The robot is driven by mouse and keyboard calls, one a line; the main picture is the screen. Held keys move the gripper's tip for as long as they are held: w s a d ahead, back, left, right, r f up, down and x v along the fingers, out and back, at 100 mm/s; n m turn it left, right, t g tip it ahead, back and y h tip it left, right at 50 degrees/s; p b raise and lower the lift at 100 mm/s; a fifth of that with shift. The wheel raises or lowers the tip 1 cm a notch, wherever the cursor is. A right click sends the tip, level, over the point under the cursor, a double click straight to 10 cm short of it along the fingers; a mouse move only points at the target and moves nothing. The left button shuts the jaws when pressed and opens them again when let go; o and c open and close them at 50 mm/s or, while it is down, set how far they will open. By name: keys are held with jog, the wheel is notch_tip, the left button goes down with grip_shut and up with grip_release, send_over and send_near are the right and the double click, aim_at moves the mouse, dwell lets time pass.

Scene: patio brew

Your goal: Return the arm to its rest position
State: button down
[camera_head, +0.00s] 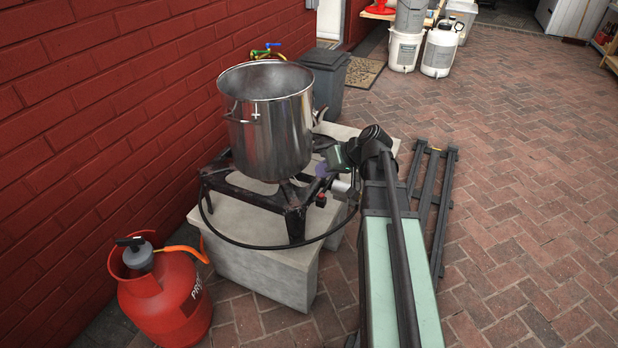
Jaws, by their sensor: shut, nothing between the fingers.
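My arm (395,265) reaches forward from the bottom right of centre, and its dark wrist bends left toward the burner. My gripper (324,170) is small in the picture, at the right side of the burner stand (293,208), just right of the pot. It is shut and empty. I cannot tell whether its fingertips touch the burner. A large steel pot (268,135) stands upright and open on the burner.
The burner stands on grey blocks (265,265). A red gas bottle (168,300) with an orange hose is at lower left, by the red brick wall (100,110). A grey bin (328,78) stands behind. My dark rails lie to the right; the paving beyond is clear.

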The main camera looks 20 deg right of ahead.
jog(key=shift+m, duration=0.3)
jog(key=s+a+f+g+h, duration=0.3)
jog(key=s+a, duration=0.3)
jog(key=a, duration=0.2)
jog(key=s+a+f+g+h, duration=0.2)
jog(key=s+a+g+h, duration=0.15)
jog(key=s+a, duration=0.45)
notch_tip(320, 180, up, 32)
jog(key=w+a+p, duration=0.1)
jog(key=p, duration=3.1)
jog(key=shift+w, duration=0.25)
